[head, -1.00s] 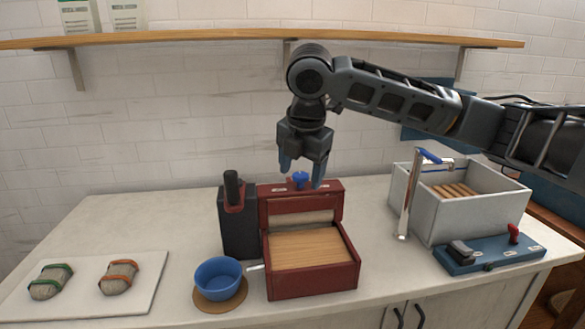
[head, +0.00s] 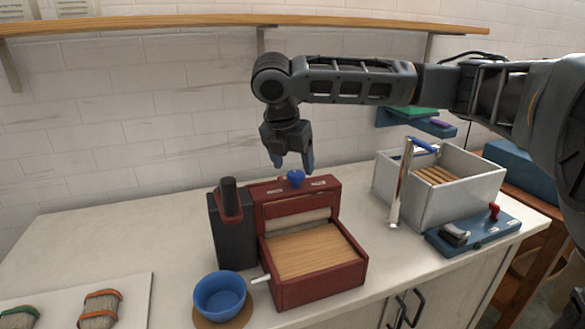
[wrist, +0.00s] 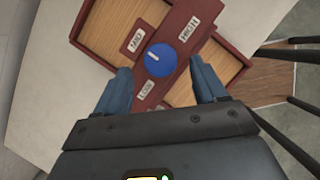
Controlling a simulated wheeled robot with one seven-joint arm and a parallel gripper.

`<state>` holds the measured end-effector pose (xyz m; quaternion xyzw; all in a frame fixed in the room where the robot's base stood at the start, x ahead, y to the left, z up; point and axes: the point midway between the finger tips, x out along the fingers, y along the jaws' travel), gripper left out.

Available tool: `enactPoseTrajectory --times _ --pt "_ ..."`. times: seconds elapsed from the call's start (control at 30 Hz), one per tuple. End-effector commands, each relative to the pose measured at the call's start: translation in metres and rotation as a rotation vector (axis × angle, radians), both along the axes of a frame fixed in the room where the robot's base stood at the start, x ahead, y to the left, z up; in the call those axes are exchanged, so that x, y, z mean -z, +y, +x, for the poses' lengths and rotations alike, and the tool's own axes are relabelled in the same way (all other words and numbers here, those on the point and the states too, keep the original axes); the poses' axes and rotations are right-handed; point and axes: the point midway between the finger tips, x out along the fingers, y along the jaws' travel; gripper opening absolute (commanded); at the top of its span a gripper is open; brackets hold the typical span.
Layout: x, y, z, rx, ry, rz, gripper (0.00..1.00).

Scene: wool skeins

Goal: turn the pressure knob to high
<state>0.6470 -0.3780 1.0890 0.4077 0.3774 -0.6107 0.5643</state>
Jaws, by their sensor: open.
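The blue pressure knob (head: 295,178) sits on the top bar of the dark red press (head: 320,280). In the wrist view the knob (wrist: 160,60) is a round disc with a short white mark. A HIGH label (wrist: 187,28) is to its upper right, a LOW label (wrist: 146,90) below it, and another label (wrist: 136,40), apparently MID, to its upper left. The mark points left, towards the side between MID and LOW. My gripper (head: 293,164) points down just above the knob. Its blue fingers (wrist: 160,70) are open, one to each side of the knob, apart from it.
A black holder (head: 232,230) stands left of the press, with a blue bowl (head: 220,295) in front. A grey bin (head: 455,200) and a blue switch panel (head: 475,235) are at right. A shelf (head: 180,24) runs above.

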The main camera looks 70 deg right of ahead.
Motion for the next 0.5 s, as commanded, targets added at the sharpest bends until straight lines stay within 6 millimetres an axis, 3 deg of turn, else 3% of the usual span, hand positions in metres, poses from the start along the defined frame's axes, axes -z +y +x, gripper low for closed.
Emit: enactPoseTrajectory --times 0.2,0.5 --pt "0.021 -0.009 -0.001 0.002 0.000 0.001 0.71" --pt "0.026 -0.011 -0.001 0.001 -0.001 0.000 0.71"
